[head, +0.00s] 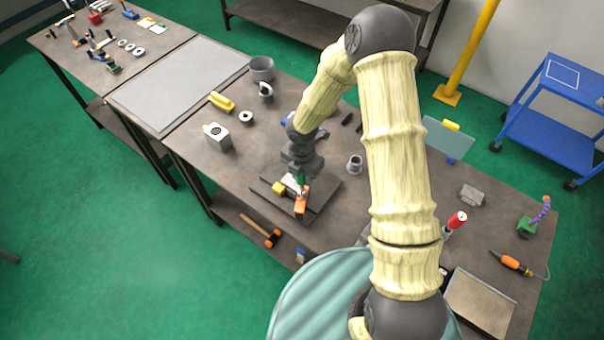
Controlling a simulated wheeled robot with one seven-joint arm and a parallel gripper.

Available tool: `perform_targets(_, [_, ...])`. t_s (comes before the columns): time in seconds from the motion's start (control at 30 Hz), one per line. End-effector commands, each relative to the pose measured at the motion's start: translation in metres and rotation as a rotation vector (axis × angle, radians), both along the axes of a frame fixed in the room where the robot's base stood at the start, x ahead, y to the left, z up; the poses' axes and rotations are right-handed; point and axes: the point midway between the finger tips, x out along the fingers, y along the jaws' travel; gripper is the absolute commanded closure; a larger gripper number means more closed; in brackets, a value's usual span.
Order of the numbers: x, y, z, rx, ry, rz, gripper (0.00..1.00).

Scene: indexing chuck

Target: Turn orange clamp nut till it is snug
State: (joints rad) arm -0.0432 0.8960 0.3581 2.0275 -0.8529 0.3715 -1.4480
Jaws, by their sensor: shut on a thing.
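The chuck fixture stands on a dark base plate (324,190) near the front edge of the workbench. An orange part (302,202), which I take for the clamp nut, shows at the front of the fixture. A yellow block (278,188) sits to its left. My gripper (299,184) points down onto the fixture, with its fingers at the orange part and shut on it. The fingers and wrist cover most of the chuck, and the contact is too small to see in detail.
A hammer (262,232) lies on the lower shelf. My arm spans the bench's middle.

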Motion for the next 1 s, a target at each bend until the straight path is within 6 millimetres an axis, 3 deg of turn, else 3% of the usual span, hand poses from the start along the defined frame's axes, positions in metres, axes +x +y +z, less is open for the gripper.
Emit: perform_targets(1.0, [0.0,0.0,-0.015,0.0,0.0,0.0,1.0])
